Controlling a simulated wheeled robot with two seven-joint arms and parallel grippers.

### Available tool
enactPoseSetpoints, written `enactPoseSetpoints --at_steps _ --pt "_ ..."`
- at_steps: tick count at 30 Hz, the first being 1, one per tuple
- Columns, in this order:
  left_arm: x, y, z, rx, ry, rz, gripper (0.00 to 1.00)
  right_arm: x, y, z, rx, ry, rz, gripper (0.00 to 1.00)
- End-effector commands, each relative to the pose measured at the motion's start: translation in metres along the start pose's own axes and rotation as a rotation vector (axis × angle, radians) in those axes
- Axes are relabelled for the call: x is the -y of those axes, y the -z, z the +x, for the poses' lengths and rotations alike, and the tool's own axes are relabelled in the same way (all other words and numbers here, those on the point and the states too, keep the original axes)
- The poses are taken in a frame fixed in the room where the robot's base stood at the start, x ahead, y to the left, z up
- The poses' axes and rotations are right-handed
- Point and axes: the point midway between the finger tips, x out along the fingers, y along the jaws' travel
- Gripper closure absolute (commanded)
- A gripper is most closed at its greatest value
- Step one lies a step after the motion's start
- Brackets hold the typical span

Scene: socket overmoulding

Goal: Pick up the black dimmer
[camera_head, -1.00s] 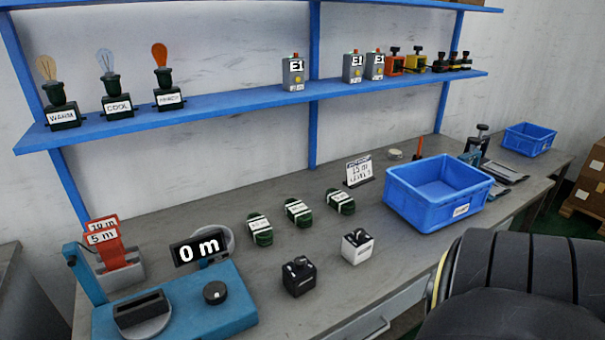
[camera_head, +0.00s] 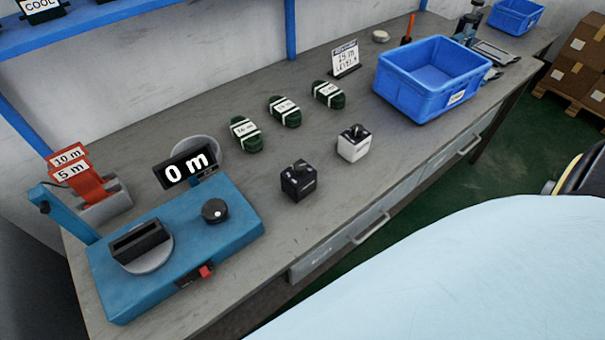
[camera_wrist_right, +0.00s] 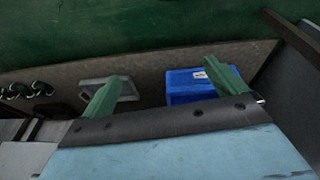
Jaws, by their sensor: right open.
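The black dimmer (camera_head: 298,181) is a small black block with a knob on top. It stands on the grey workbench (camera_head: 330,215) near its front edge, left of a similar white dimmer (camera_head: 353,143). My right gripper (camera_wrist_right: 158,78) shows in the right wrist view with its two green fingers wide apart and nothing between them. It is away from the black dimmer, which I cannot make out in that view. My left gripper is not in view.
A blue machine (camera_head: 180,250) with a "0 m" display (camera_head: 187,168) stands at the left. Several green coils (camera_head: 285,111) lie behind the dimmers. A blue bin (camera_head: 432,78) stands to the right. Bench space around the black dimmer is clear.

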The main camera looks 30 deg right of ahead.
Motion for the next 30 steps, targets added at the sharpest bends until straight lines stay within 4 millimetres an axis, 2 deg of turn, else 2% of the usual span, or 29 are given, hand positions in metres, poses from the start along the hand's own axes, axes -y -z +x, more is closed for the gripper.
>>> enactPoseSetpoints --at_steps 1,3,6,9,15,20,22,24,30 --pt "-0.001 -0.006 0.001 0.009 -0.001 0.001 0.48 -0.006 0.024 -0.014 -0.035 -0.008 0.006 0.04" --pt "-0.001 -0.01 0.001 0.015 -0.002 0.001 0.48 -0.013 0.054 -0.035 -0.076 -0.018 0.017 0.04" --pt "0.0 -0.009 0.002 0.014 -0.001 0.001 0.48 -0.02 0.093 -0.071 -0.133 -0.028 0.027 0.04" --pt "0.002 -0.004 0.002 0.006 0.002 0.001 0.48 -0.025 0.123 -0.107 -0.183 -0.036 0.035 0.04" --pt "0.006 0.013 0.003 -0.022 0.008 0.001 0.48 -0.03 0.16 -0.166 -0.259 -0.045 0.044 0.04" --pt "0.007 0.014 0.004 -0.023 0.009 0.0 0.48 -0.036 0.183 -0.207 -0.336 -0.053 0.049 0.04" --pt "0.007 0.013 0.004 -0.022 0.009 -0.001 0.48 -0.045 0.2 -0.23 -0.42 -0.06 0.05 0.04" --pt "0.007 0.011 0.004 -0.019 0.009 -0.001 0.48 -0.055 0.216 -0.239 -0.509 -0.06 0.054 0.04" --pt "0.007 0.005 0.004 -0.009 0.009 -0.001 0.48 -0.076 0.243 -0.245 -0.692 -0.037 0.056 0.04"
